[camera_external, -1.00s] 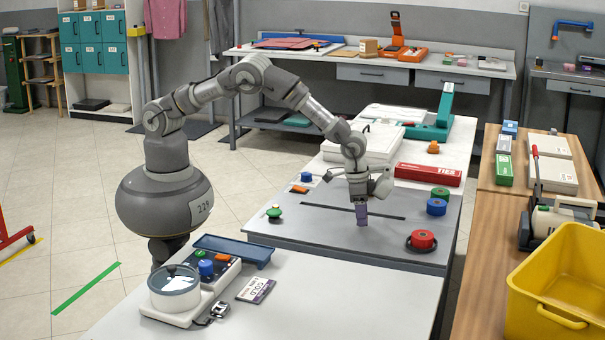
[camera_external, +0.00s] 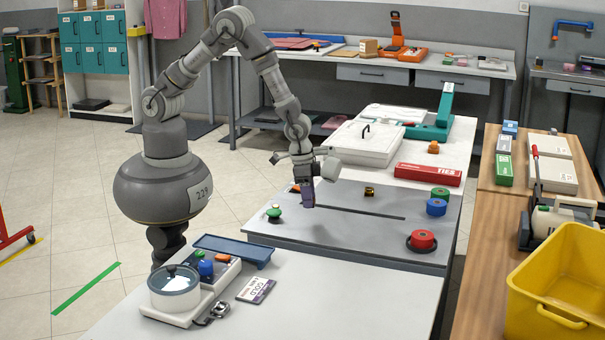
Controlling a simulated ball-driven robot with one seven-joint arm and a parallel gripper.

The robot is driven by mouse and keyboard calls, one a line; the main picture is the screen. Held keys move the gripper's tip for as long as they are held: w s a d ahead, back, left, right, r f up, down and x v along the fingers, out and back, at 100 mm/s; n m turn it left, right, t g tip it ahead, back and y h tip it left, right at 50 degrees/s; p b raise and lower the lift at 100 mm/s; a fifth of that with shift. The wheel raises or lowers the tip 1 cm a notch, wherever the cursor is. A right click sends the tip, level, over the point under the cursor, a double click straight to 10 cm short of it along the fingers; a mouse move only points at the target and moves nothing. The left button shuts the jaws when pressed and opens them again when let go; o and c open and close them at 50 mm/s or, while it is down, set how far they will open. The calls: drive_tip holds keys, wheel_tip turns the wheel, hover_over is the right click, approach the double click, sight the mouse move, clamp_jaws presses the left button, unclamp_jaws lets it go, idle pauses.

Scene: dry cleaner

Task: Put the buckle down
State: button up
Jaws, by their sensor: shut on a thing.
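My gripper (camera_external: 307,188) is above the left part of the grey work surface (camera_external: 345,232), pointing down. A small dark purple block-like piece (camera_external: 308,197) shows at its fingertips, and the gripper is shut on it. The piece is too small to tell whether it is a buckle. It appears raised above the surface, but the exact gap cannot be told. A silver metal piece resembling a buckle (camera_external: 219,310) lies on the front white table, beside the white-based pot device. My gripper is well away from it.
A small brass-coloured piece (camera_external: 369,191) stands near the dark slot. A green knob (camera_external: 274,212) sits at left. The red TIES box (camera_external: 428,174) lies behind. The front middle is clear.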

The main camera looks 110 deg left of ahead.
drive_tip(key=shift+m, duration=0.8)
drive_tip(key=d, duration=0.4)
drive_tip(key=s+d+b, duration=0.1)
drive_tip(key=d, duration=0.3)
drive_tip(key=s+d, duration=0.1)
drive_tip(key=d, duration=0.3)
drive_tip(key=shift+m, duration=0.5)
drive_tip(key=s+d, duration=0.1)
drive_tip(key=d, duration=0.1)
drive_tip(key=s+d, duration=0.1)
drive_tip(key=d, duration=0.2)
drive_tip(key=s+d+b, duration=0.1)
drive_tip(key=d, duration=0.2)
drive_tip(key=shift+s+d+r, duration=0.1)
drive_tip(key=shift+s+d, duration=0.1)
drive_tip(key=shift+s, duration=0.2)
drive_tip(key=b, duration=0.5)
hover_over(308, 271)
drive_tip(key=shift+s+a+f, duration=0.1)
drive_tip(key=shift+s+f, duration=0.25)
drive_tip(key=shift+f, duration=0.5)
drive_tip(key=shift+f+b, duration=0.7)
drive_tip(key=shift+f, duration=0.95)
drive_tip(key=shift+f, duration=0.2)
drive_tip(key=o, duration=1)
drive_tip(key=shift+o, duration=0.2)
drive_tip(key=shift+r, duration=0.1)
